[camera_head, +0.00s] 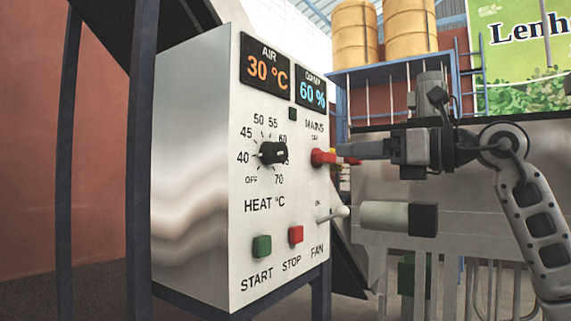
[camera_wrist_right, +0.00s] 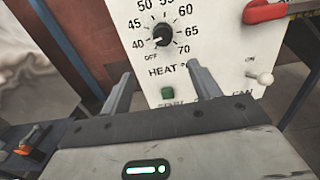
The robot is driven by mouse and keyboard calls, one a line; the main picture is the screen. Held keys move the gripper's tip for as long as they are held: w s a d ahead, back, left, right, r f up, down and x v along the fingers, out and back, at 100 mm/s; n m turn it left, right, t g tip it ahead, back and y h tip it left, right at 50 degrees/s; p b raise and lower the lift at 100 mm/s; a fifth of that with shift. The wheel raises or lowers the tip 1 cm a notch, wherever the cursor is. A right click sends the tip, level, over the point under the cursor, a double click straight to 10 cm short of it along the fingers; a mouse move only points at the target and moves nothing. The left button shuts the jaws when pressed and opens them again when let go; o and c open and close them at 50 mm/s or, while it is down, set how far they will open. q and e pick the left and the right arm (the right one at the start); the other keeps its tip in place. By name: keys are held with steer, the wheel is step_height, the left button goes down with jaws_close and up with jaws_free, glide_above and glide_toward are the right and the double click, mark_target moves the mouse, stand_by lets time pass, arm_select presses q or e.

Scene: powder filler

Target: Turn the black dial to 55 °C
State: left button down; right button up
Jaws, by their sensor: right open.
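The black dial (camera_head: 271,152) sits on the white control panel (camera_head: 240,230), inside a printed scale from OFF and 40 to 70. Its pale mark faces left, towards about 40 or just below; the exact reading is hard to tell. The dial also shows in the right wrist view (camera_wrist_right: 161,35), beyond my fingertips. My right gripper (camera_wrist_right: 160,84) is open and empty, its two fingers apart and facing the panel, not touching the dial. In the head view, my right gripper (camera_head: 340,151) comes in from the right, beside the panel's right edge. My left gripper is not in view.
A red MAINS lever (camera_head: 323,157) sticks out right of the dial, close to my right gripper. A white FAN toggle (camera_head: 341,212), green START button (camera_head: 262,246) and red STOP button (camera_head: 296,234) sit lower. The AIR display (camera_head: 266,68) reads 30 °C.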

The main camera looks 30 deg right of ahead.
mark_target(283, 154)
steer(key=p+x, duration=0.1)
steer(key=x, duration=0.3)
steer(key=p+x, duration=0.2)
steer(key=x, duration=0.3)
steer(key=p+x, duration=0.2)
steer(key=x, duration=0.2)
steer(key=shift+w+d+r, duration=0.15)
steer(key=shift+w+r, duration=0.15)
steer(key=shift+w, duration=0.25)
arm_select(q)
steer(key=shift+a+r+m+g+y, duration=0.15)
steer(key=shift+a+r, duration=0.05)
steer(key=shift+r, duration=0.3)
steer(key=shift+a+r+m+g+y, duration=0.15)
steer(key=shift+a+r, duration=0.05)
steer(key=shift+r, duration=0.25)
arm_select(e)
steer(key=shift+w+a+f+h, duration=0.1)
steer(key=shift+w+h, duration=0.05)
steer(key=shift+w, duration=0.2)
steer(key=shift+w+a+h, duration=0.15)
steer(key=shift+w, duration=0.2)
steer(key=shift+c, duration=0.2)
steer(key=c, duration=0.9)
